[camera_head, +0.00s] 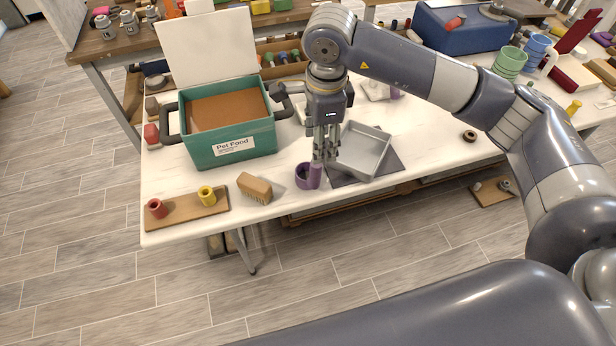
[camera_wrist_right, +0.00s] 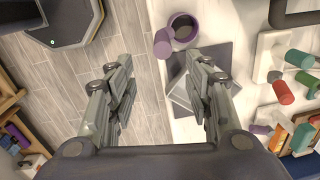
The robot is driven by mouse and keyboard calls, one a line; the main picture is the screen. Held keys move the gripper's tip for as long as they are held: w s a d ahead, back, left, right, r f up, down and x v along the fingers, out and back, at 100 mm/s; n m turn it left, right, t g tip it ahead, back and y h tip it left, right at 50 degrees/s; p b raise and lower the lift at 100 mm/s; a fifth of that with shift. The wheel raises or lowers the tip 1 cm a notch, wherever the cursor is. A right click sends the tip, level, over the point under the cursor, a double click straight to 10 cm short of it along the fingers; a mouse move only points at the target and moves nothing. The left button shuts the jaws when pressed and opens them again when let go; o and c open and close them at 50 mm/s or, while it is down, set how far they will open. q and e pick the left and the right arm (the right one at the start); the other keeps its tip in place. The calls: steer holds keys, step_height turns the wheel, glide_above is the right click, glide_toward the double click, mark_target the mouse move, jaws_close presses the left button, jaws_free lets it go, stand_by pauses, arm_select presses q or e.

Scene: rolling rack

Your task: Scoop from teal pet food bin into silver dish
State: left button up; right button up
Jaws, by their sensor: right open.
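The teal pet food bin (camera_head: 200,152) stands on the white table with its pale lid raised and brown food inside. The silver dish (camera_head: 372,165) sits on a dark mat to the right of the bin. A purple scoop (camera_head: 303,181) with an upright handle rests near the table's front edge; it also shows in the right wrist view (camera_wrist_right: 183,21). My right gripper (camera_head: 325,155) points down just above the scoop's handle, beside the dish. Its fingers (camera_wrist_right: 165,88) are spread apart and empty in the wrist view. The dish is partly hidden by a finger there. My left gripper is not in view.
Green and blue cups (camera_head: 510,62) stand at the right. The front table edge is close to the scoop.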

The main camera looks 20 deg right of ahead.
mark_target(315, 166)
steer(key=f, duration=0.1)
steer(key=f+p, duration=0.1)
steer(key=f, duration=0.3)
steer(key=shift+w+f, duration=0.15)
steer(key=shift+w, duration=0.1)
steer(key=f+p, duration=0.2)
steer(key=f, duration=0.3)
steer(key=shift+w+a+f+p, duration=0.1)
steer(key=shift+w+a+p, duration=0.2)
steer(key=shift+w+p, duration=0.1)
jaws_close()
